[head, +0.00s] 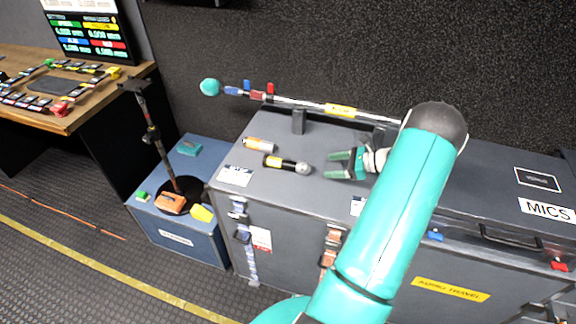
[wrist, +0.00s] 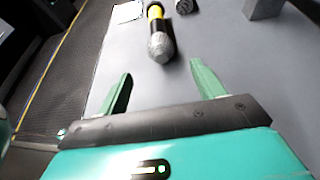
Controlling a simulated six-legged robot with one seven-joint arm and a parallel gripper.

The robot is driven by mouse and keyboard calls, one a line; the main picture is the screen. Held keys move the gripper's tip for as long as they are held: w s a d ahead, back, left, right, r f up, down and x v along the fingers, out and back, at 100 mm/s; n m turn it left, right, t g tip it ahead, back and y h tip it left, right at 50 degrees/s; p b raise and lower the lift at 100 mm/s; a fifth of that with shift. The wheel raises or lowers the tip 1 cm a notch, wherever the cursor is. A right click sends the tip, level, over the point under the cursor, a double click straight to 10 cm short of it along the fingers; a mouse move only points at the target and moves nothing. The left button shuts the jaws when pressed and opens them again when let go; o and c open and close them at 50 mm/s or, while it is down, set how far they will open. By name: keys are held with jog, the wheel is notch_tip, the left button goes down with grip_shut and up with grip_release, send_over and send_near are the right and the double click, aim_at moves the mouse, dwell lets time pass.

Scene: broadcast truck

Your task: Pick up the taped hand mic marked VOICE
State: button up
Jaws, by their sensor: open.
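A black hand mic with yellow tape and a silver head (head: 287,163) lies on the grey case top, its head toward my gripper. In the wrist view the mic (wrist: 160,38) lies ahead of the fingers, its far end cut off by the frame. No VOICE marking is readable. A second small cylinder, orange and pale (head: 259,144), lies just behind it; its end shows in the wrist view (wrist: 185,5). My gripper (head: 334,165) is open and empty, to the right of the mic head and apart from it. Its fingers (wrist: 163,84) point toward the mic.
A boom pole (head: 300,103) rests on a block stand (head: 298,121) along the back of the case. The case (head: 290,205) has latches in front and a MICS label at right. A blue case (head: 185,242) with a stand is lower left. A desk (head: 60,115) stands far left.

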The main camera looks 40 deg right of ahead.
aim_at(302, 167)
jog(key=x, duration=1.2)
jog(key=shift+d, duration=0.1)
jog(key=c, duration=1.3)
